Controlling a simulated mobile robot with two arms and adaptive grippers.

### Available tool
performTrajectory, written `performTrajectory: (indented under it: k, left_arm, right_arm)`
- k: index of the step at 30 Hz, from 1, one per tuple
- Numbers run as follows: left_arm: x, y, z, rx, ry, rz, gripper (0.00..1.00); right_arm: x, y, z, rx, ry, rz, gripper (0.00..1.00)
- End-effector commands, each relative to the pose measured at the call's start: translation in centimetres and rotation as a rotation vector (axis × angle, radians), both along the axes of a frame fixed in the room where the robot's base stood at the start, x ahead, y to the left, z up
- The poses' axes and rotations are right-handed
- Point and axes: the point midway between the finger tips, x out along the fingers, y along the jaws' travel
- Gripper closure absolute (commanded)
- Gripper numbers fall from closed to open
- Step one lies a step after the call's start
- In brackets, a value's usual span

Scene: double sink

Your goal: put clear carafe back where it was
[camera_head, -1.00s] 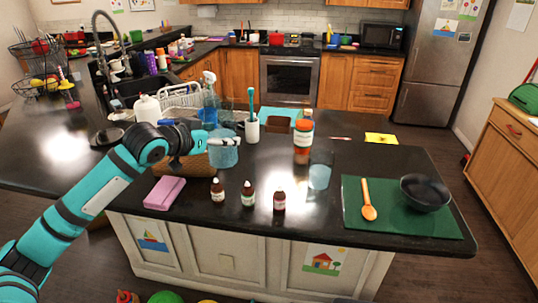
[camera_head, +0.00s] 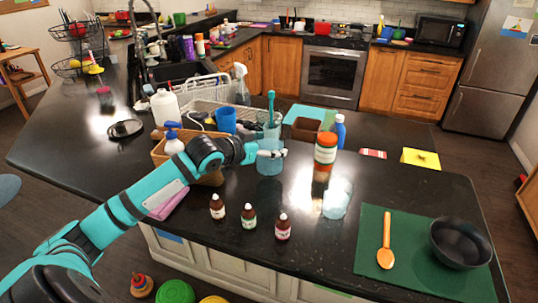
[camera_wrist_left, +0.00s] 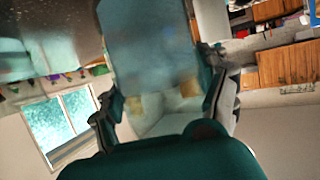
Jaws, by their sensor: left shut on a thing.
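The clear carafe (camera_head: 268,166) is a bluish see-through vessel near the middle of the black island counter. My left gripper (camera_head: 270,153) is shut on it, with the fingers around its sides. In the left wrist view the carafe (camera_wrist_left: 150,45) stands between the two fingers and fills the upper middle. I cannot tell whether its base touches the counter. A second clear vessel (camera_head: 337,200) stands to its right, past an orange-and-white bottle (camera_head: 325,152). My right gripper is not in view.
Several small brown bottles (camera_head: 248,217) stand in front of the carafe. A cup with a teal brush (camera_head: 271,103) is behind it. A wicker basket (camera_head: 160,152) is on the left. A green mat (camera_head: 372,228) with a spoon and dark bowl lies at right.

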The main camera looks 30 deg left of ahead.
Motion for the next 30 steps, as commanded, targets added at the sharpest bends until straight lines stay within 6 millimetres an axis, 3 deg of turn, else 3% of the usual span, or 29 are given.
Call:
performTrajectory:
  k: [9, 13, 18, 19, 24, 30]
  left_arm:
    - [0.0, 0.0, -3.1, -0.001, -0.004, 0.000, 0.82]
    - [0.0, 0.0, -3.2, 0.000, -0.005, 0.000, 0.82]
    - [0.0, 0.0, -3.3, 0.000, -0.004, 0.000, 0.82]
    - [0.0, 0.0, -3.6, 0.000, 0.002, 0.000, 0.22]
    - [0.0, 0.0, -3.6, 0.000, 0.003, 0.000, 0.00]
    - [0.0, 0.0, -3.6, 0.000, 0.002, 0.000, 0.00]
  right_arm:
    - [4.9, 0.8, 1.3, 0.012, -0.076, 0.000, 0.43]
    - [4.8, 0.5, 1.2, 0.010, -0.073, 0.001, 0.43]
    - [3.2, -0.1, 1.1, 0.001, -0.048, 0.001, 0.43]
    - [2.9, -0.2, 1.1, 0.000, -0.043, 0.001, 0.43]
    - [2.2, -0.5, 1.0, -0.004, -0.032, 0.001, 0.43]
    - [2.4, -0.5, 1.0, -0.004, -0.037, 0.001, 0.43]
